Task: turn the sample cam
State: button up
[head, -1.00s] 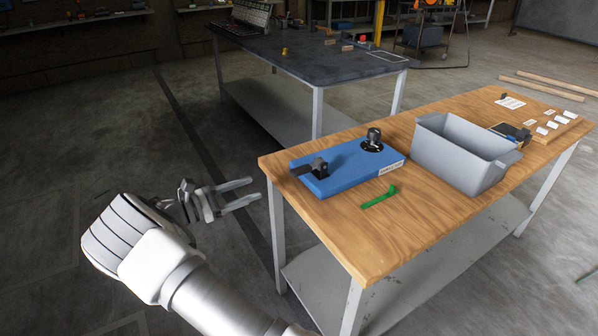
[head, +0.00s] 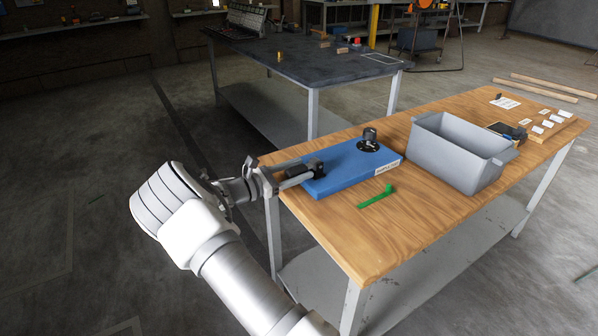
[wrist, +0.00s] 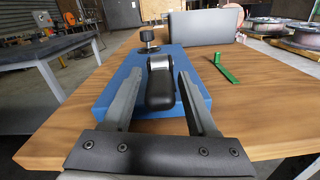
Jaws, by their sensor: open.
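A blue block (head: 345,172) with a white label lies on the wooden table. At its near left end a dark lever-like part (head: 303,170) stands up, and at its far end a black round knob on a disc (head: 369,140). I cannot read which is the sample cam. My gripper (head: 300,173) is open at the block's left end. In the wrist view its fingers (wrist: 160,110) lie on either side of the dark part (wrist: 160,82), with gaps visible, so it is not gripped. The knob (wrist: 149,38) shows beyond.
A green L-shaped piece (head: 377,197) lies in front of the block. A grey bin (head: 455,155) stands to the right. White tags (head: 549,124) and a dark box lie at the far right. A dark-topped table (head: 310,65) stands behind.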

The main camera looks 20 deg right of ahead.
jog(key=shift+d, duration=0.2)
jog(key=shift+c, duration=0.2)
grip_shut()
dwell(1.2)
